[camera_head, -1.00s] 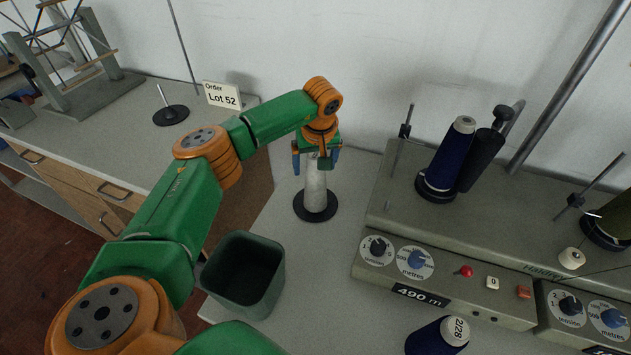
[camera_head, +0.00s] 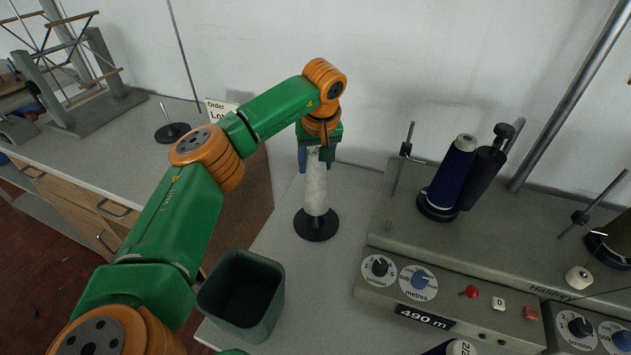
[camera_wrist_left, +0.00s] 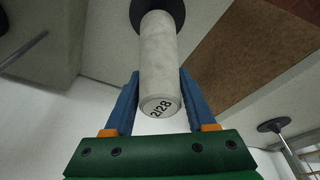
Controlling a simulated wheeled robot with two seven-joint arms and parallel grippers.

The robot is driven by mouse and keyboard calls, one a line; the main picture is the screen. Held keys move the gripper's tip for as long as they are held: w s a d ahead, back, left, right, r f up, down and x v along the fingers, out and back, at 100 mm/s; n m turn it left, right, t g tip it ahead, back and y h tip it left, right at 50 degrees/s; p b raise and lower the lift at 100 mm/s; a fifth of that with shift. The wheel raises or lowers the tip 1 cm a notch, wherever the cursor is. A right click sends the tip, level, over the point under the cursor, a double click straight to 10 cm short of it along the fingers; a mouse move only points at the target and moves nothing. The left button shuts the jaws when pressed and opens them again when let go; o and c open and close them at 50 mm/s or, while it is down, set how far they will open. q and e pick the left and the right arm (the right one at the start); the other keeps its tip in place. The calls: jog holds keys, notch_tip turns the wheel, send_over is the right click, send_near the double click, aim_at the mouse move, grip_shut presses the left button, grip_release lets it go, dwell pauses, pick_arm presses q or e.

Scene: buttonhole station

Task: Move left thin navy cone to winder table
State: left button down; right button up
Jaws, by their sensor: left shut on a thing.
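A pale grey-white cone (camera_head: 315,190) stands upright over a round black base (camera_head: 316,226) on the pale table. My left gripper (camera_head: 318,158) is above it with its fingers at the cone's upper end. In the left wrist view the blue fingers (camera_wrist_left: 158,88) are shut on this cone (camera_wrist_left: 158,50), whose end reads 2/28. I cannot tell whether the cone touches the base. A navy cone (camera_head: 452,172) stands on the winder, beside a dark roller. My right gripper is not in view.
A dark green bin (camera_head: 241,293) stands at the table's near left edge. The winder (camera_head: 445,255), with dials and a 490 m display, fills the right. On the left bench are an order card (camera_head: 217,108), an empty peg stand (camera_head: 172,131) and a wooden frame.

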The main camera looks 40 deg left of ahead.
aim_at(316, 148)
pick_arm(q)
notch_tip(316, 148, up, 5)
jog(key=shift+p, duration=0.65)
notch_tip(316, 148, up, 4)
jog(key=p, duration=0.5)
jog(key=shift+f, duration=0.35)
